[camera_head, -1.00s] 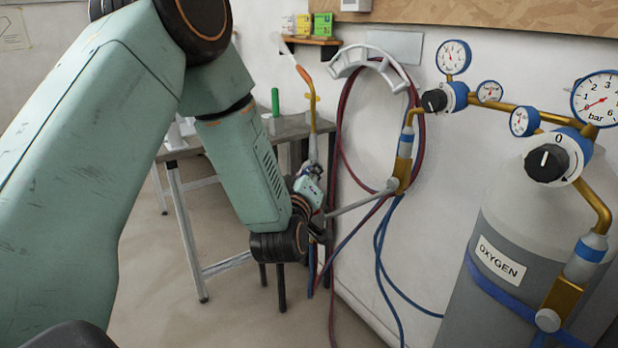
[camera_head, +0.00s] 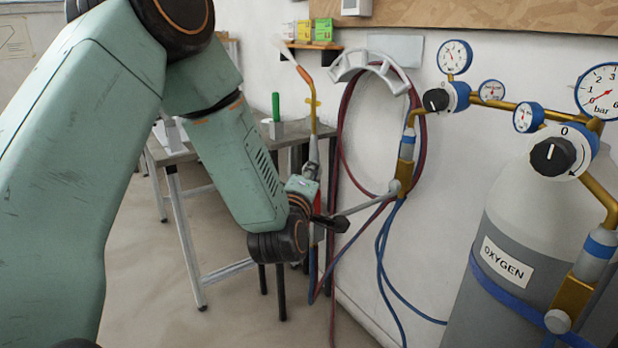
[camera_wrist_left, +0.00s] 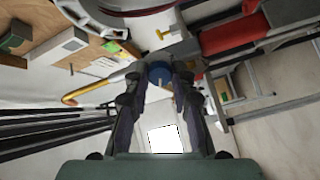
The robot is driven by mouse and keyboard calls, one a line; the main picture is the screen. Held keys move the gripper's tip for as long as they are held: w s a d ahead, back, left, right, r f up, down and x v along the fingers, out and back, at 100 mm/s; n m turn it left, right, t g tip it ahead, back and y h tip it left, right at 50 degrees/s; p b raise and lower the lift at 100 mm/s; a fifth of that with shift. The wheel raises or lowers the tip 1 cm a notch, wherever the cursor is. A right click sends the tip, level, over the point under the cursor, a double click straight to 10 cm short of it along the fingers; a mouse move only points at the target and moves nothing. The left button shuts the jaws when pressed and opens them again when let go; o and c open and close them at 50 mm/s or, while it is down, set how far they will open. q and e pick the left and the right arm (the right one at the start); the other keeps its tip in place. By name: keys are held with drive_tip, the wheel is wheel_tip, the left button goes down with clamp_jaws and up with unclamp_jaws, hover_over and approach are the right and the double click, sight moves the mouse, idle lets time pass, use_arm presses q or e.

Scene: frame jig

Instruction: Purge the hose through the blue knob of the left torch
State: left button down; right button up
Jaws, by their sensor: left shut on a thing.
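The torch (camera_head: 313,120) stands upright by the wall in the head view, with a bent brass tube and a pale streak at its tip. In the left wrist view its brass tube (camera_wrist_left: 97,89) runs to the left and its red part (camera_wrist_left: 235,35) to the right. The blue knob (camera_wrist_left: 160,72) sits between the fingertips of my left gripper (camera_wrist_left: 161,82), which is shut on it. In the head view my left gripper (camera_head: 327,223) is at the torch's lower part, and the knob is hidden there. My right gripper is not in view.
An oxygen cylinder (camera_head: 470,305) with gauges and a black-knobbed regulator (camera_head: 552,156) stands at the right. Red and blue hoses (camera_head: 385,240) hang from a white wall holder (camera_head: 370,65). A metal table (camera_head: 285,132) is behind my left arm.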

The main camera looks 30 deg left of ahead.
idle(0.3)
use_arm(q)
drive_tip(key=c, duration=1.1)
unclamp_jaws()
drive_tip(key=shift+c, duration=0.2)
drive_tip(key=v, duration=0.7)
drive_tip(key=shift+s, duration=0.25)
drive_tip(key=shift+d, duration=0.1)
